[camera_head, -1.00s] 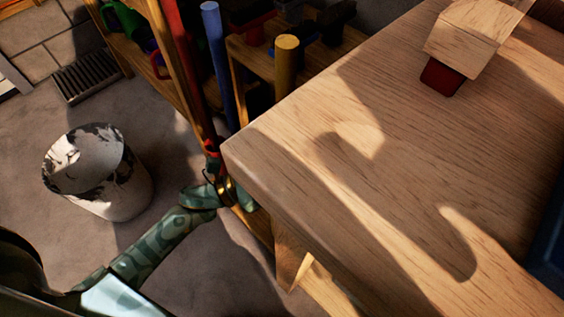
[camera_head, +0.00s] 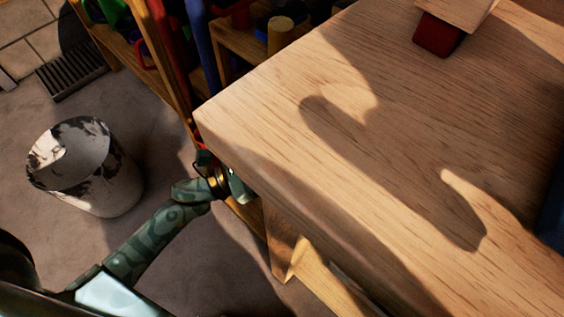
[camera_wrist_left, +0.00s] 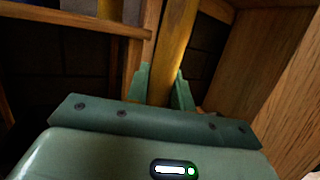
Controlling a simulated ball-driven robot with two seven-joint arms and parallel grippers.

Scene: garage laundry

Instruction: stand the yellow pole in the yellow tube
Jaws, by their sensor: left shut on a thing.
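My right gripper is not in view.
The wooden table (camera_head: 400,130) fills the right side, with a red-and-wood block (camera_head: 438,35) on it. Red (camera_head: 163,45) and blue (camera_head: 203,45) poles stand by a wooden rack at the back. A marbled bin (camera_head: 85,170) stands on open floor at left.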

